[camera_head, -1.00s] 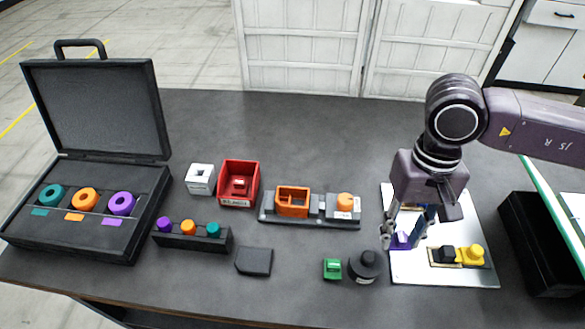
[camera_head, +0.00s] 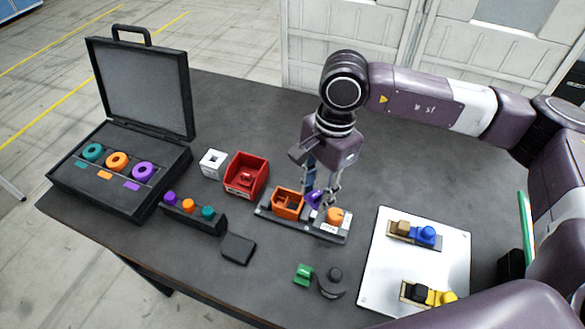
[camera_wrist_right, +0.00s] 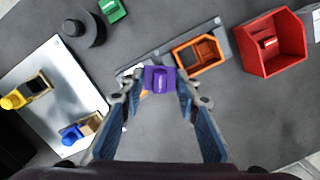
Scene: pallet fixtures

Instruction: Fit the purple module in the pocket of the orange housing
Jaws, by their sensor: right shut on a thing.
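The purple module (camera_wrist_right: 160,79) is held between the fingertips of my right gripper (camera_wrist_right: 155,88); in the head view the module (camera_head: 314,197) shows partly behind the fingers. The orange housing (camera_head: 289,203) stands on a grey fixture plate, with its open pocket facing up. In the wrist view the housing (camera_wrist_right: 199,54) lies just beside the module, up and to the right of it. The right gripper is over the fixture, to the right of the housing's pocket in the head view. The module appears apart from the pocket; its exact height is unclear. My left gripper is not in view.
An orange round knob (camera_head: 335,216) stands on the same fixture plate (camera_head: 262,211), close to the right gripper. A red bin (camera_head: 246,177) and a white block (camera_head: 213,163) are left of it. A white board (camera_head: 375,268) with blue and yellow parts is at right. A green block (camera_head: 303,274) is in front.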

